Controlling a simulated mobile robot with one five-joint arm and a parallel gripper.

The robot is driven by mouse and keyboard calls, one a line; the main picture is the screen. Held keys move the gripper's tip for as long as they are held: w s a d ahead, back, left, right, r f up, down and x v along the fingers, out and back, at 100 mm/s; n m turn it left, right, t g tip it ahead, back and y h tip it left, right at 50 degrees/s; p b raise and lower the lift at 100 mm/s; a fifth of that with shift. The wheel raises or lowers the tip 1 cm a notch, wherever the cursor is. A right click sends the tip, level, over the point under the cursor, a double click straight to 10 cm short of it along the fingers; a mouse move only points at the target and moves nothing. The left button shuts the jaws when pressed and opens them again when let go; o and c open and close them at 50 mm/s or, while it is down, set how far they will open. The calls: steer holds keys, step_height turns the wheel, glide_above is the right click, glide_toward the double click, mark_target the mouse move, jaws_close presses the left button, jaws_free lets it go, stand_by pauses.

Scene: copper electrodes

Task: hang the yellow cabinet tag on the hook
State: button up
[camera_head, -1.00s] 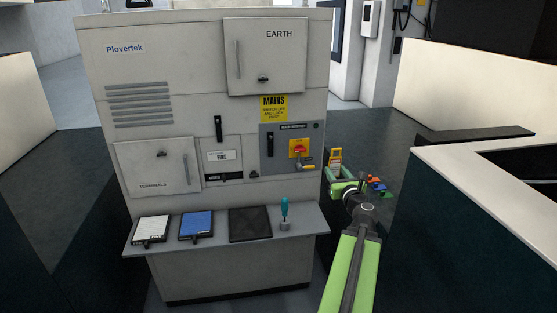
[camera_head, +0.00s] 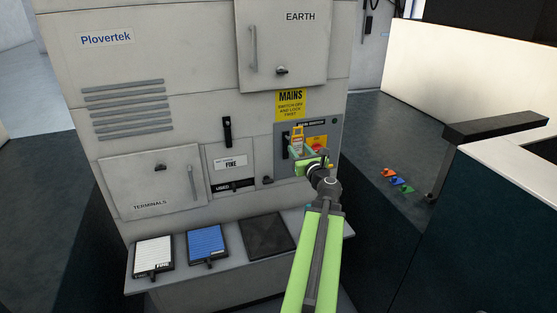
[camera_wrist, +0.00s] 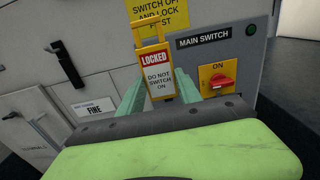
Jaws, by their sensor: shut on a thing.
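The yellow tag (camera_wrist: 158,75) has a red-and-white face reading "LOCKED, DO NOT SWITCH ON" and a yellow loop at its top. My gripper (camera_wrist: 160,92) is shut on it and holds it upright. In the head view the tag (camera_head: 297,141) and my gripper (camera_head: 303,159) are in front of the main switch panel. A dark, narrow upright fitting (camera_head: 285,152) shows on the panel just left of the tag; I cannot tell surely that it is the hook. In the wrist view the tag covers that area. I cannot tell whether the tag touches the panel.
The red rotary switch (camera_wrist: 220,82) on its yellow plate is right of the tag, marked ON. The yellow MAINS sign (camera_head: 291,104) is above. A shelf (camera_head: 222,268) below holds flat pads. Small coloured pieces (camera_head: 398,180) lie to the right, near a counter.

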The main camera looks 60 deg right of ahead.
steer(key=shift+r, duration=0.1)
steer(key=b, duration=0.7)
glide_toward(286, 152)
steer(key=s+a+r, duration=0.1)
steer(key=s, duration=0.1)
steer(key=shift+w+r, duration=0.15)
steer(key=shift+r, duration=0.3)
steer(key=shift+f+b+x, duration=0.2)
steer(key=shift+f+x, duration=0.1)
steer(key=shift+x, duration=1.3)
steer(key=shift+f+b+x, duration=0.2)
steer(key=shift+f+x, duration=0.05)
steer(key=shift+x, duration=1.3)
steer(key=shift+f+b+x, duration=0.2)
steer(key=shift+f+x, duration=0.1)
steer(key=shift+x, duration=1.3)
steer(key=o, duration=1.1)
steer(key=shift+w, duration=0.1)
steer(key=shift+c, duration=0.2)
